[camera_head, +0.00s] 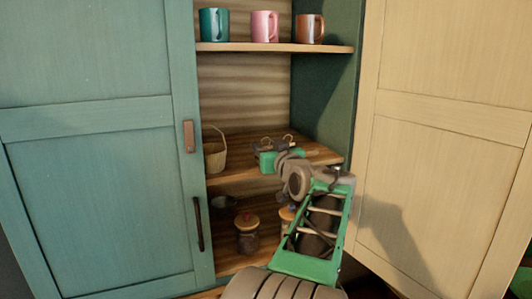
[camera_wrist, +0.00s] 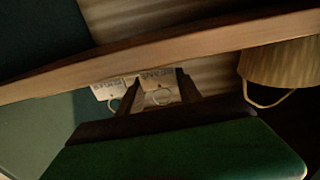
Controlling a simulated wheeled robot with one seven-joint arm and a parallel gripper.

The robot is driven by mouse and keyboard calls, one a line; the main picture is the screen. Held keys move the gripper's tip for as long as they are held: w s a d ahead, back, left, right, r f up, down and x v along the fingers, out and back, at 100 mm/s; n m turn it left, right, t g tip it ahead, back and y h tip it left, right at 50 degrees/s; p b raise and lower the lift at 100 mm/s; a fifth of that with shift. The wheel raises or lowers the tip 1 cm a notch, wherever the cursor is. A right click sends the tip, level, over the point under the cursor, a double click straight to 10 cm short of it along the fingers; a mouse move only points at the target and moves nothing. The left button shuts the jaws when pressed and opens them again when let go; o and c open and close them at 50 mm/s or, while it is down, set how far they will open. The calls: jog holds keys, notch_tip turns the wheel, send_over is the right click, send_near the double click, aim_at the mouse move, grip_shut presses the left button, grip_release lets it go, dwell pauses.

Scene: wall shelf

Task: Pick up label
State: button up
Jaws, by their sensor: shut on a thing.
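The label (camera_wrist: 160,82) is a small pale card with printed lines and a ring. In the wrist view it shows between the two dark fingers of my gripper (camera_wrist: 158,78), which is shut on it. A similar pale card with a ring (camera_wrist: 108,89) shows just left of the fingers, partly behind the left one. In the head view my gripper (camera_head: 276,149) is over the middle shelf, right of the basket. Small ring shapes show above it, but the cards are too small to tell there.
A woven basket (camera_head: 214,153) stands at the left of the middle shelf (camera_head: 235,170); it also shows in the wrist view (camera_wrist: 280,62). Teal, pink and brown mugs (camera_head: 264,27) stand on the upper shelf. Lidded jars (camera_head: 247,234) stand below. Cabinet doors (camera_head: 440,130) flank the opening.

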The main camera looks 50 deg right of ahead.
jog(key=shift+r, duration=0.5)
jog(key=r, duration=0.2)
jog(key=shift+s+a+r, duration=0.1)
jog(key=shift+s+r, duration=0.1)
jog(key=shift+r, duration=0.15)
jog(key=s+a+r+b, duration=0.1)
jog(key=s+a+r, duration=0.8)
jog(key=s, duration=0.1)
jog(key=shift+r+b, duration=0.15)
jog(key=shift+b, duration=0.15)
jog(key=shift+a, duration=0.1)
